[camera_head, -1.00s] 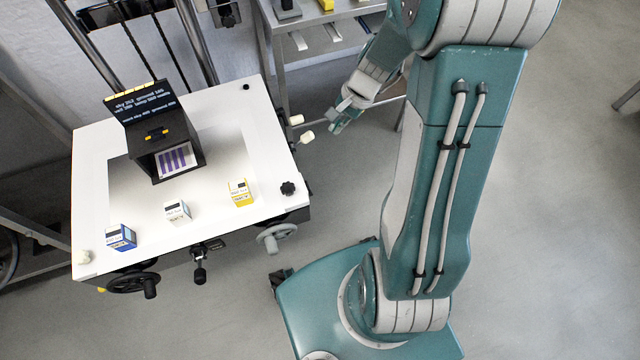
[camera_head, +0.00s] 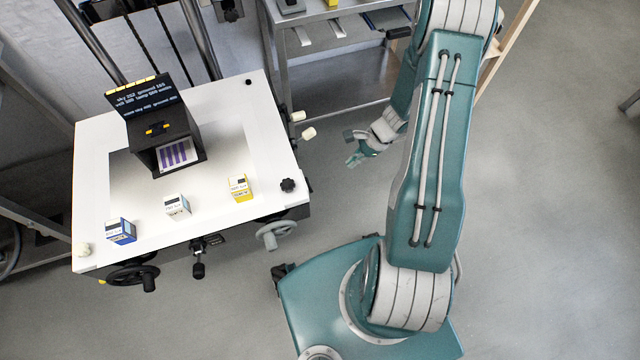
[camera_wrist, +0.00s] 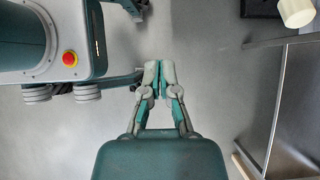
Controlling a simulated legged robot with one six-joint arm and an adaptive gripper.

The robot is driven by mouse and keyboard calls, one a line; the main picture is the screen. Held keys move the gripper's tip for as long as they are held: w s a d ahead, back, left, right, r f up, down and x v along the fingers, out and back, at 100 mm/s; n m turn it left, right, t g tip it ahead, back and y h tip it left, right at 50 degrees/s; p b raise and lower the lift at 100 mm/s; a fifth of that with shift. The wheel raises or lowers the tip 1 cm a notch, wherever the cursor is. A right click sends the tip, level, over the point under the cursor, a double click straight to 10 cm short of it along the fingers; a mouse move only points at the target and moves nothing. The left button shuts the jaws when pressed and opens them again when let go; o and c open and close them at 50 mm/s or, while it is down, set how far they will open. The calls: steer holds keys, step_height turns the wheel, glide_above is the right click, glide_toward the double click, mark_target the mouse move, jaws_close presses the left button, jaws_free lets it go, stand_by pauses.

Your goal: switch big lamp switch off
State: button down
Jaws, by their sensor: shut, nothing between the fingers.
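Two cream-white knobs stick out from the right side of the white enlarger table, an upper one (camera_head: 298,116) and a lower one (camera_head: 309,133). They look like switch levers; I cannot tell which is the big lamp switch or what position it is in. One cream knob also shows at the top right of the wrist view (camera_wrist: 296,12). My gripper (camera_head: 353,161) hangs in free space to the right of and below the lower knob, apart from it. In the wrist view my gripper (camera_wrist: 160,70) has its fingertips together, with nothing between them.
The white table (camera_head: 95,180) carries a black box with a text display (camera_head: 148,98) and several small cartons. A grey handwheel (camera_head: 277,235) and a black knob (camera_head: 288,185) are near its right front corner. A metal shelf (camera_head: 340,70) stands behind. Open floor lies below my gripper.

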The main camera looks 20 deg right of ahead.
mark_target(309, 185)
steer(key=shift+a, duration=0.1)
steer(key=a+r+x, duration=0.1)
steer(key=a+x, duration=0.1)
steer(key=x, duration=1)
steer(key=shift+a, duration=0.35)
steer(key=shift+a+f+y, duration=0.25)
steer(key=shift+a+y, duration=0.1)
steer(key=shift+y, duration=0.35)
steer(key=shift+r, duration=0.8)
